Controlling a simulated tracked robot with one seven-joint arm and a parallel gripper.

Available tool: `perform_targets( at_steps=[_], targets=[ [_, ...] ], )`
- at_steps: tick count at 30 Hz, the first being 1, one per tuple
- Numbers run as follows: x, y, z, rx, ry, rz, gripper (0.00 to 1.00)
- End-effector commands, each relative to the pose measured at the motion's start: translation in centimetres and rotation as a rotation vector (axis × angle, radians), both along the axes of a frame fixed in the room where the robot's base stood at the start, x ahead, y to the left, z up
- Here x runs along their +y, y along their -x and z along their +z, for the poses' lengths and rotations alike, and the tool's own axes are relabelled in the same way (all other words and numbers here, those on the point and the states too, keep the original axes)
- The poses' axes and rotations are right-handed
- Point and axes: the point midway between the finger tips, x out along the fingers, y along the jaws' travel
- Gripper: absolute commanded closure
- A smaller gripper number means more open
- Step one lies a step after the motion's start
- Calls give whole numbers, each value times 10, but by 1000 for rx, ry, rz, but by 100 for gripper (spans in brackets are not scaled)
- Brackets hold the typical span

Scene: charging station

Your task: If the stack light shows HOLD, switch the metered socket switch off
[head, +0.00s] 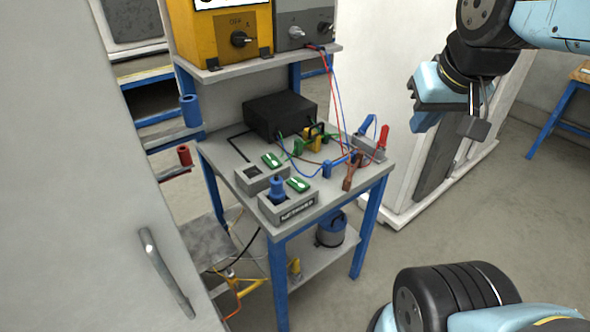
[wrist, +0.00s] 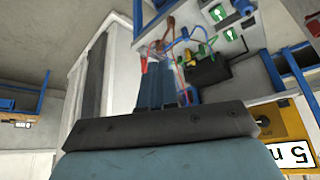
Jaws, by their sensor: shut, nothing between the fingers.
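The metered socket (head: 290,208) is a grey box at the front of the workbench, with a dark label reading METERED. Its switch (head: 298,184) is green with a pale marking; its on or off position is too small to tell. A blue plug (head: 277,188) stands in this socket. A second grey socket (head: 253,179) with a similar green switch (head: 271,160) sits just behind. No stack light is recognisable in either view. My gripper (head: 473,127) is shut and empty, up and to the right of the bench, well apart from the switches. The wrist view also shows its fingers (wrist: 168,85).
The bench (head: 240,168) also holds a black box (head: 280,115), coloured leads and a brown clamp (head: 352,172). Yellow (head: 233,38) and grey (head: 303,25) units stand on the shelf above. A white cabinet door (head: 130,200) fills the left.

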Motion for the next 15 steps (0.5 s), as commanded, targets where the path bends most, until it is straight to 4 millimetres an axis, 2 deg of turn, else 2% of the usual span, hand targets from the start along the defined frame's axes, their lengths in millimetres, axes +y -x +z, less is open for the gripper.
perform_targets(
  at_steps=[7,11,15],
  targets=[
    [0,-1,0,2,0,2,100],
    [4,-9,0,26,6,23,100],
    [26,-30,-3,86,19,71,100]
  ],
)
